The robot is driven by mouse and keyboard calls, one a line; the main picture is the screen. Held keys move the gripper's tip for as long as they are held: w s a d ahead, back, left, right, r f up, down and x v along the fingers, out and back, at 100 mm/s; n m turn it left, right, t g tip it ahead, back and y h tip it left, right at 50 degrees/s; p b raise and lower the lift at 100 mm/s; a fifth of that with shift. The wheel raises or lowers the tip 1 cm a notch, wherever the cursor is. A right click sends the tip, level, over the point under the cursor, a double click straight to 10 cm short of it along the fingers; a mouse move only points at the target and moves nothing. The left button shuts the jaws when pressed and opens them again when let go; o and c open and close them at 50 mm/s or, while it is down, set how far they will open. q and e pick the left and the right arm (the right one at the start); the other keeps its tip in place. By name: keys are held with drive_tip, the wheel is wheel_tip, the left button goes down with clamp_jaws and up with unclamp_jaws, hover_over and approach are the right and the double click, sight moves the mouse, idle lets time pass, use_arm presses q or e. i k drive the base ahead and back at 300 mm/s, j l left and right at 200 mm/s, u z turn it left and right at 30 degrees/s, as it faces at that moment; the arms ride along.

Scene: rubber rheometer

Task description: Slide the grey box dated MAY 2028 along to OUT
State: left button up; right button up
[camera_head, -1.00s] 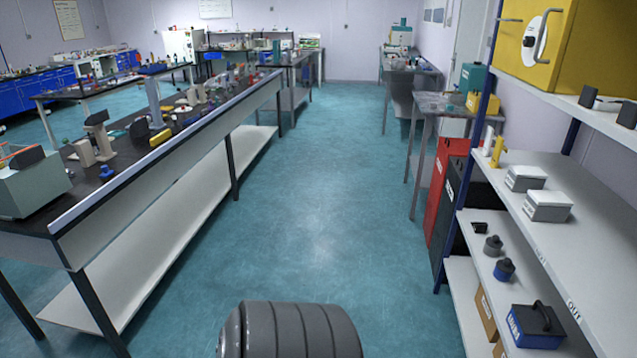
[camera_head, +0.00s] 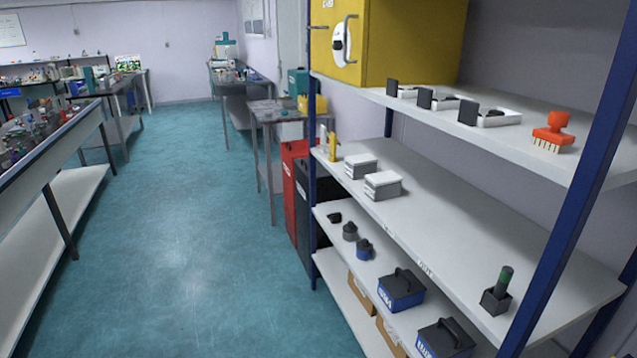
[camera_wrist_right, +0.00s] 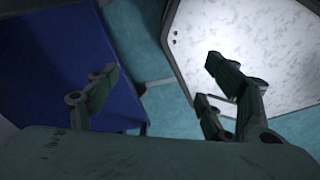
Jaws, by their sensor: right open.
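Two grey boxes with pale lids stand side by side on the middle shelf in the head view: a farther grey box (camera_head: 361,167) and a nearer grey box (camera_head: 382,186). I cannot read a date on either. Small dark lettering (camera_head: 426,268) is on the front edge of that shelf; it is too small to read clearly now. My right gripper (camera_wrist_right: 158,88) shows in the right wrist view, with its fingers spread and nothing between them. My left gripper is not in view.
The shelf (camera_head: 440,215) is clear from the boxes to a dark holder (camera_head: 495,300) at its right end. A yellow cylinder (camera_head: 333,147) stands at its left end. A blue post (camera_head: 570,180) rises at the near right. Open floor (camera_head: 180,240) lies left.

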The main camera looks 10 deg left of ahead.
sight(384, 185)
drive_tip(key=i+j, duration=0.25)
drive_tip(key=i+j+z, duration=0.15)
drive_tip(key=j, duration=0.25)
drive_tip(key=i+j, duration=0.3)
drive_tip(key=i+j+z, duration=0.15)
drive_tip(key=j, duration=0.3)
drive_tip(key=i+j, duration=0.3)
drive_tip(key=i+j+z, duration=0.15)
drive_tip(key=j, duration=0.35)
